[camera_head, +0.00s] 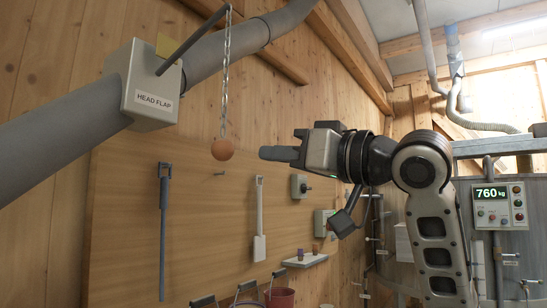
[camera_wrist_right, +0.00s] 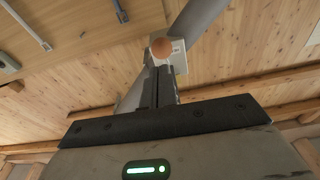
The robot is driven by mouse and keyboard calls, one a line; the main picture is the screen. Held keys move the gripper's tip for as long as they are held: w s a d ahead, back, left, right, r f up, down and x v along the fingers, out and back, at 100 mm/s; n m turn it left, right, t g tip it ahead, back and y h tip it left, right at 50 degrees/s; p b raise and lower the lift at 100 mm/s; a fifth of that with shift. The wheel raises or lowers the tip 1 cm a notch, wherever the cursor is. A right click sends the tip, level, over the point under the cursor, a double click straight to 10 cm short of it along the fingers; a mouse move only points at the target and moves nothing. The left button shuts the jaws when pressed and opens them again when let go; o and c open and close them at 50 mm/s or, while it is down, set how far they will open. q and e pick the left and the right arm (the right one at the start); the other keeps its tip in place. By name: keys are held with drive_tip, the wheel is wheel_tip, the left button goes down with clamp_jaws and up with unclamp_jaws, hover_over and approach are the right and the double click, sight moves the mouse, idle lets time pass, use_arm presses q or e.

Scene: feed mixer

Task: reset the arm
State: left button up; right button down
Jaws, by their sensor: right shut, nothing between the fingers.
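My right arm (camera_head: 430,200) rises from the lower right of the head view and bends left at the top. My right gripper (camera_head: 280,153) points left, shut and empty. Its closed fingers also show in the right wrist view (camera_wrist_right: 162,85). A wooden ball (camera_head: 223,149) hangs on a chain from the lever of the grey box labelled HEAD FLAP (camera_head: 143,85). The ball is just left of the fingertips in the head view, with a gap in the picture. In the right wrist view the ball (camera_wrist_right: 161,48) appears just beyond the fingertips. My left gripper is not in view.
A grey pipe (camera_head: 60,140) runs diagonally at the upper left. A wooden board (camera_head: 120,230) behind carries hanging tools and small boxes. Buckets (camera_head: 280,297) stand below it. A panel reading 760 kg (camera_head: 499,205) is at the right. Open air lies around the gripper.

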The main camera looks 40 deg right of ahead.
drive_tip(key=w+a+f+g, duration=0.1)
drive_tip(key=w+a+f, duration=0.1)
drive_tip(key=w+f, duration=0.55)
drive_tip(key=w+a+f+g, duration=0.15)
drive_tip(key=w+f, duration=0.35)
drive_tip(key=f, duration=0.5)
drive_tip(key=w+a+f+g, duration=0.1)
drive_tip(key=w+a+f, duration=0.1)
drive_tip(key=f, duration=0.7)
drive_tip(key=w+a+f+g, duration=0.1)
drive_tip(key=a+f, duration=0.1)
drive_tip(key=f, duration=0.8)
drive_tip(key=s+a+f+g, duration=0.1)
drive_tip(key=s+a+f, duration=0.1)
drive_tip(key=f, duration=0.5)
drive_tip(key=s+a+f, duration=0.1)
drive_tip(key=s+f, duration=0.1)
drive_tip(key=f, duration=0.5)
drive_tip(key=s+a+f+g+h, duration=0.1)
drive_tip(key=s+a+f, duration=0.2)
drive_tip(key=s+f, duration=0.7)
drive_tip(key=s+a+f+g+h, duration=0.1)
drive_tip(key=s+a+f+g, duration=0.1)
drive_tip(key=s+f, duration=0.8)
drive_tip(key=shift+s+a+f, duration=0.35)
drive_tip(key=shift+s+a, duration=0.2)
drive_tip(key=shift+a, duration=0.05)
drive_tip(key=shift+a, duration=0.1)
